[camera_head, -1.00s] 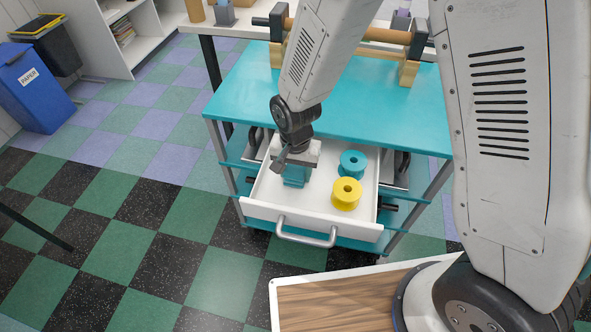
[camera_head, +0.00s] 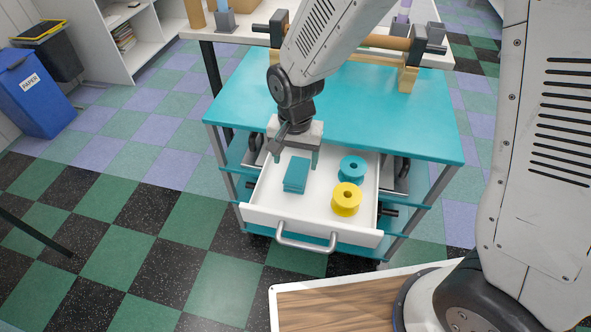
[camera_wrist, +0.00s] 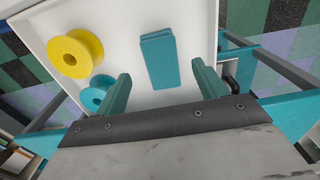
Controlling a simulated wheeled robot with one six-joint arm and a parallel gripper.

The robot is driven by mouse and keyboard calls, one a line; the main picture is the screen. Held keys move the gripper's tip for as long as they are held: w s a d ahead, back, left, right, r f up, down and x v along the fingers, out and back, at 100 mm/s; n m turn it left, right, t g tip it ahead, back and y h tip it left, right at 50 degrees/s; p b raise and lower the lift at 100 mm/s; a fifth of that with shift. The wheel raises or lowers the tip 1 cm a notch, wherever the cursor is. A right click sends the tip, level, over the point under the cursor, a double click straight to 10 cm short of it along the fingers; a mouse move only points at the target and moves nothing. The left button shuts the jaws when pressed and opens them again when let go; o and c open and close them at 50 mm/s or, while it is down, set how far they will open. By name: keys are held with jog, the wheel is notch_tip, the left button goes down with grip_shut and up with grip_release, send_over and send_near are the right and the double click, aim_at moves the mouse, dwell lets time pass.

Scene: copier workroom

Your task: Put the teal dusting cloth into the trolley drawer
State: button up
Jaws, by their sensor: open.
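The teal dusting cloth (camera_head: 296,174) is a folded rectangular block lying on the floor of the open white trolley drawer (camera_head: 270,216), toward its left side. The cloth also shows in the wrist view (camera_wrist: 160,60), beyond my fingertips and apart from them. My gripper (camera_head: 296,160) is open and empty above the back of the drawer, pointing down. Its two teal fingers are spread wide in the wrist view (camera_wrist: 159,88). The drawer is pulled out from under the trolley's teal top (camera_head: 340,110).
A teal spool (camera_head: 353,168) and a yellow spool (camera_head: 346,200) stand in the drawer to the right of the cloth. The drawer's metal handle (camera_head: 305,241) sticks out in front. A blue paper bin (camera_head: 36,95) stands at the far left on the checkered floor.

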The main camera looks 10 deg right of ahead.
aim_at(295, 176)
jog(key=s+d+r, duration=0.2)
jog(key=d+r, duration=0.5)
jog(key=r, duration=0.5)
jog(key=s+d+r+n, duration=0.2)
jog(key=s+d+r, duration=0.3)
jog(key=s+d, duration=0.2)
jog(key=s+d+r+n+t, duration=0.1)
jog(key=s+d+r+n, duration=0.1)
jog(key=s+d+r, duration=0.4)
jog(key=s, duration=0.4)
jog(key=shift+s+d, duration=0.3)
jog(key=shift+d, duration=0.1)
jog(key=shift+r, duration=0.1)
